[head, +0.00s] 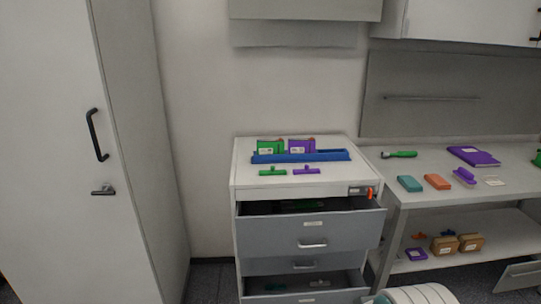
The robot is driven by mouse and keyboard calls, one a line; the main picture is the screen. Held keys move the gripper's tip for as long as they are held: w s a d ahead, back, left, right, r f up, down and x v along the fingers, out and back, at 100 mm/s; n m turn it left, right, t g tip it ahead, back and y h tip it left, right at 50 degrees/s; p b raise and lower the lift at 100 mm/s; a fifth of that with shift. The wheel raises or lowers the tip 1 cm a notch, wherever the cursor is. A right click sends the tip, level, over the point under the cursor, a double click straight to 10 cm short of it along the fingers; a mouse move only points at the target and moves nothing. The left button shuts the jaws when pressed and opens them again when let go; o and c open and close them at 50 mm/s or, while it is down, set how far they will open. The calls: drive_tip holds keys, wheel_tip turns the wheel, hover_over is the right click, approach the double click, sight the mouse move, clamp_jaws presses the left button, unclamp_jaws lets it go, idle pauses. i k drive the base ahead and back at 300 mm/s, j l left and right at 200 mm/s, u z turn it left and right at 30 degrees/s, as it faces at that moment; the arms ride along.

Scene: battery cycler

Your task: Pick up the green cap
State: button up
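A small flat green T-shaped piece (272,172), which looks like the green cap, lies on the white top of the drawer cabinet (242,182). A matching purple piece (306,170) lies just to its right. Behind them is a long blue holder (328,155) with a green block (270,146) and a purple block (302,145) standing at its left and middle; its right end looks empty. My gripper is not in view; only a white rounded part, probably of my arm, shows at the bottom right.
The cabinet's upper drawer (312,228) and a lower drawer (313,284) stand open and stick out in front. The workbench (400,185) at right holds a teal block (409,183), an orange block (437,181) and other items. A tall white locker (60,150) stands at left.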

sight(262, 174)
drive_tip(key=i+j, duration=0.1)
drive_tip(key=i, duration=0.45)
drive_tip(key=i+j, duration=0.15)
drive_tip(key=i, duration=0.4)
drive_tip(key=i+j, duration=0.1)
drive_tip(key=i, duration=0.45)
